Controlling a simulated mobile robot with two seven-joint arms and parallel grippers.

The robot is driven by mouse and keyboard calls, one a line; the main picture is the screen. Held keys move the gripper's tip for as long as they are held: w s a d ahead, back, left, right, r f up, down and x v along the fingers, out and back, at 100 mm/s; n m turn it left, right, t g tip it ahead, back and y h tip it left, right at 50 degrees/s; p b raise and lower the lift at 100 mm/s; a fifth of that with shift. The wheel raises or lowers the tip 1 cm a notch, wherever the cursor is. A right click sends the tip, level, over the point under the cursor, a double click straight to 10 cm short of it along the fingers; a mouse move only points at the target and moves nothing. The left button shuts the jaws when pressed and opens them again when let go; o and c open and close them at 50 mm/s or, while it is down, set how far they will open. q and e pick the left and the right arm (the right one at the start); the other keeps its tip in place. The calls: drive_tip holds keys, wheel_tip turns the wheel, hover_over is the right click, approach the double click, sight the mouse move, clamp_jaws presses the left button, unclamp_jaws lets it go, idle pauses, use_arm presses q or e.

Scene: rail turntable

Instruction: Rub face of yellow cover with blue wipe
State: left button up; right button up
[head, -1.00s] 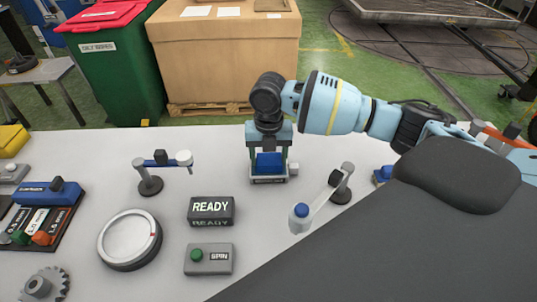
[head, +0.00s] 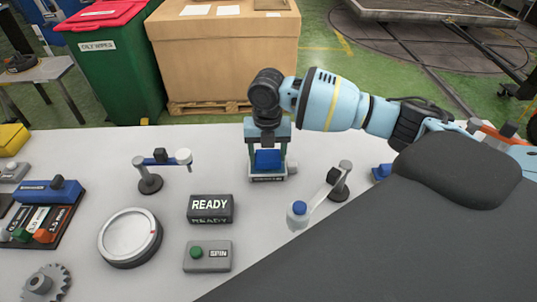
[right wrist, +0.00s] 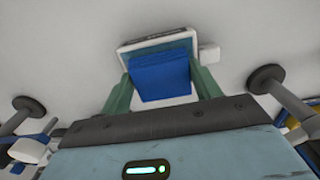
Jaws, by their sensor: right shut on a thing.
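My right gripper (head: 267,155) points down at the far middle of the table. It is shut on the blue wipe (head: 267,161), a folded blue pad between its greenish fingers; the wipe also shows in the right wrist view (right wrist: 160,78). The wipe is over a small pale holder with a dark label (head: 268,179); I cannot tell whether they touch. A yellow block-like piece (head: 12,141), perhaps the yellow cover, is cut off at the left edge of the head view, far from my right gripper. My left gripper is not in view.
A READY display (head: 210,209), a SPIN button box (head: 207,257) and a round dial (head: 130,238) stand in front. Posts with arms stand left (head: 150,180) and right (head: 341,185) of my gripper. A label rack (head: 40,218) and a gear (head: 45,284) are at left.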

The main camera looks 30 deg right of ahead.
sight(267, 154)
drive_tip(key=shift+r+p, duration=0.6)
drive_tip(key=shift+r, duration=1.45)
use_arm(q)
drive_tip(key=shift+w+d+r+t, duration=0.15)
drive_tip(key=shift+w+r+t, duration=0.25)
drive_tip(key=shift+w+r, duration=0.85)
use_arm(e)
drive_tip(key=shift+r, duration=1)
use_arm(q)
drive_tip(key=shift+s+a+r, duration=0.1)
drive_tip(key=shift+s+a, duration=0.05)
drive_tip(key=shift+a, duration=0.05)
use_arm(e)
drive_tip(key=shift+f, duration=0.55)
wheel_tip(267, 154, down, 4)
drive_tip(key=shift+f+b, duration=0.1)
drive_tip(key=shift+b, duration=0.35)
drive_tip(key=shift+f, duration=0.35)
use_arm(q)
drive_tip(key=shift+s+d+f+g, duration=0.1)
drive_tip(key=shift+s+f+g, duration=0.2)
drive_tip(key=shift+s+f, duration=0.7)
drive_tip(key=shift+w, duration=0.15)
